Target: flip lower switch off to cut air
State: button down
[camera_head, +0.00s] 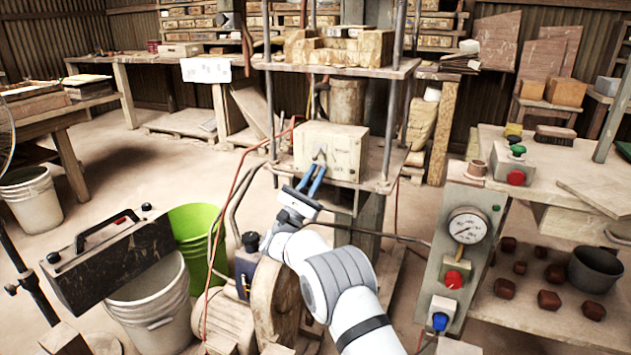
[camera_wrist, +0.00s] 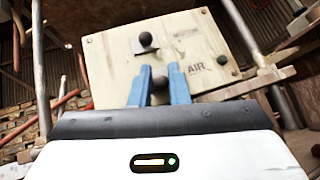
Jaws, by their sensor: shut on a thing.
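The cream switch panel (camera_head: 345,152) stands on the press's shelf and fills the upper wrist view (camera_wrist: 112,66). The upper switch (camera_wrist: 146,40), with a black ball knob, sits near the faded MOTOR lettering. The lower switch (camera_wrist: 159,84), also with a dark round knob, sits beside the AIR lettering (camera_wrist: 194,68). My gripper (camera_head: 317,176) reaches the panel's front with its blue fingers. In the wrist view the fingers (camera_wrist: 160,84) are shut on the lower switch, one on each side of its knob. The lever behind the knob is hidden, so its tilt cannot be told.
Press posts (camera_head: 270,90) flank the panel, and a shelf with blocks (camera_head: 340,48) is above it. A gauge box (camera_head: 466,226) with red and blue buttons stands at right. A green bucket (camera_head: 196,225) and white bucket (camera_head: 150,300) stand at left.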

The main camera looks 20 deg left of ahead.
dwell(0.4)
jog(key=c, duration=1.7)
grip_release()
jog(key=p+v, duration=0.1)
jog(key=v, duration=0.7)
jog(key=shift+w+p, duration=0.15)
jog(key=shift+p, duration=0.15)
